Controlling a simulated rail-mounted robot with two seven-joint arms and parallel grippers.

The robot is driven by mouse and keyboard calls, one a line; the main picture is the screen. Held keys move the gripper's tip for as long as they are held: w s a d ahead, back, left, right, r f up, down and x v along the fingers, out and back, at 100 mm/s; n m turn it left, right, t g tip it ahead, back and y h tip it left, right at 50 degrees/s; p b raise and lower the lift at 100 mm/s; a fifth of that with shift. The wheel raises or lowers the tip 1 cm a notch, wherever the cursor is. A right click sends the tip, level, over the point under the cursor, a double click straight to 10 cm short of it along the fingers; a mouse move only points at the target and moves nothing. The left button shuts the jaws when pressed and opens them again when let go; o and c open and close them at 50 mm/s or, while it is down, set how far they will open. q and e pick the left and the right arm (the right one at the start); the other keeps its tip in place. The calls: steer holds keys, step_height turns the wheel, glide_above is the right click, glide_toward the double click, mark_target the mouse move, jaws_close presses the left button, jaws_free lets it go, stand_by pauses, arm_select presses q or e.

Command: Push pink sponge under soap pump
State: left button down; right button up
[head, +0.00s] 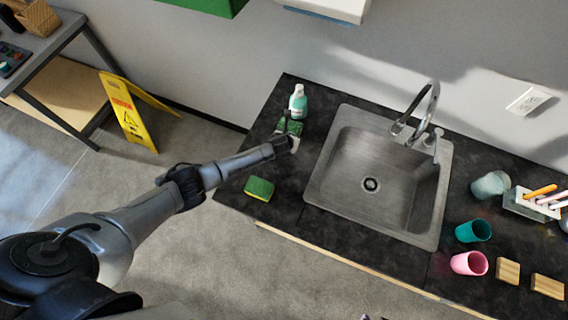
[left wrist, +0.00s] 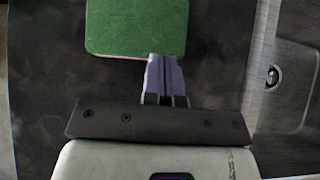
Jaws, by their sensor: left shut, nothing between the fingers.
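The soap pump (head: 298,104), a teal and white bottle, stands upright near the back left of the dark counter. A green-topped sponge (head: 289,126) lies just in front of it; it also shows in the left wrist view (left wrist: 136,27), with a thin pinkish line at its lower edge. I cannot tell if sponge and bottle touch. My left gripper (head: 293,143) is shut and empty at the sponge's near side. In the left wrist view its purple fingertips (left wrist: 167,62) are at the sponge's near edge; contact is unclear.
A green and yellow sponge (head: 259,188) lies near the counter's front left edge. The steel sink (head: 322,190) with its faucet (head: 428,110) is to the right. Teal (head: 474,231) and pink (head: 469,263) cups stand farther right. The yellow floor sign (head: 128,112) is off the counter.

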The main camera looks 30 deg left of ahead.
arm_select(q)
steer(key=shift+s+a, duration=0.1)
steer(key=shift+s, duration=0.05)
steer(key=shift+s+p, duration=0.2)
steer(key=shift+p, duration=0.15)
steer(key=s+p, duration=0.2)
steer(key=s+d+p, duration=0.1)
steer(key=shift+s+r, duration=0.35)
steer(key=p+v, duration=0.2)
steer(key=v, duration=0.7)
steer(key=shift+s, duration=0.2)
